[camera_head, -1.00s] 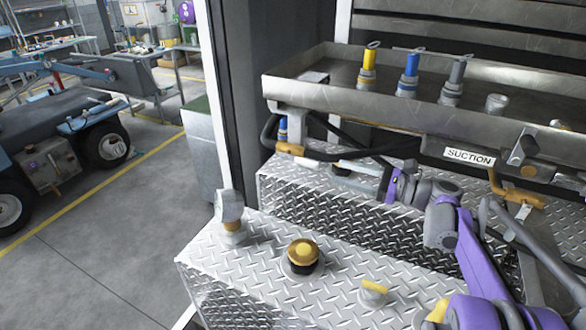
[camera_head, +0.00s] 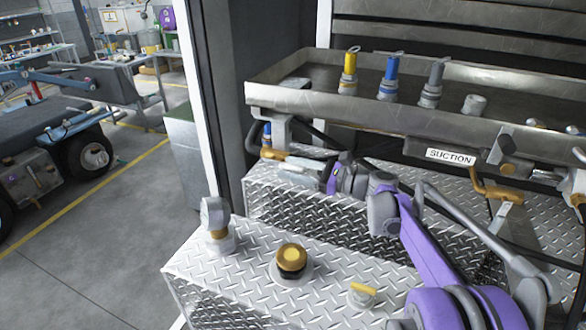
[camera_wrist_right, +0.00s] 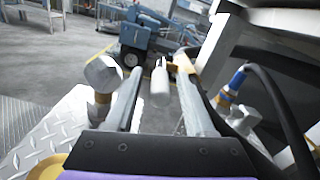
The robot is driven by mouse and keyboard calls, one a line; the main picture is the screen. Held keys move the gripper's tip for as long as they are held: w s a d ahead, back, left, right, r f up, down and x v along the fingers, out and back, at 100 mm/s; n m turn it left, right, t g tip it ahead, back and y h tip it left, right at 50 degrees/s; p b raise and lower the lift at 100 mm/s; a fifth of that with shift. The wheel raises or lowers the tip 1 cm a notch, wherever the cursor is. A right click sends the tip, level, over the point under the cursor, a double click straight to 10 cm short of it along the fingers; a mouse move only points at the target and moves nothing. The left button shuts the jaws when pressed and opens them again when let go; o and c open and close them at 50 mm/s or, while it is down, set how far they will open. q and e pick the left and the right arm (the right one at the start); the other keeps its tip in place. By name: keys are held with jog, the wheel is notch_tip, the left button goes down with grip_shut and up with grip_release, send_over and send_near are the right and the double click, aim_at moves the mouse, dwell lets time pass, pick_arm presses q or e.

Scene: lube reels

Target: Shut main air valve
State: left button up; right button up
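The likely main air valve shows as a yellow-orange handle (camera_head: 275,154) under the left end of the metal tray; I cannot read a label on it. In the right wrist view a yellow-orange handle (camera_wrist_right: 181,68) lies by the tip of the right-hand finger. A pale grey cylinder (camera_wrist_right: 160,86) shows between the fingers, with a visible gap on each side. My right gripper (camera_head: 300,166) points left towards the handle, with its fingers partly hidden. It also shows in the right wrist view (camera_wrist_right: 158,92), open. My left gripper is not in view.
A gauge (camera_head: 214,213) stands on the tread-plate box (camera_head: 225,262), with a black-and-gold cap (camera_head: 291,260) and a small yellow-handled fitting (camera_head: 362,294). The tray (camera_head: 300,100) holds coloured nozzles above my arm. Black hoses and a blue-and-yellow fitting (camera_wrist_right: 231,88) are close on the right.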

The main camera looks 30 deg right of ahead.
grip_shut()
dwell(1.2)
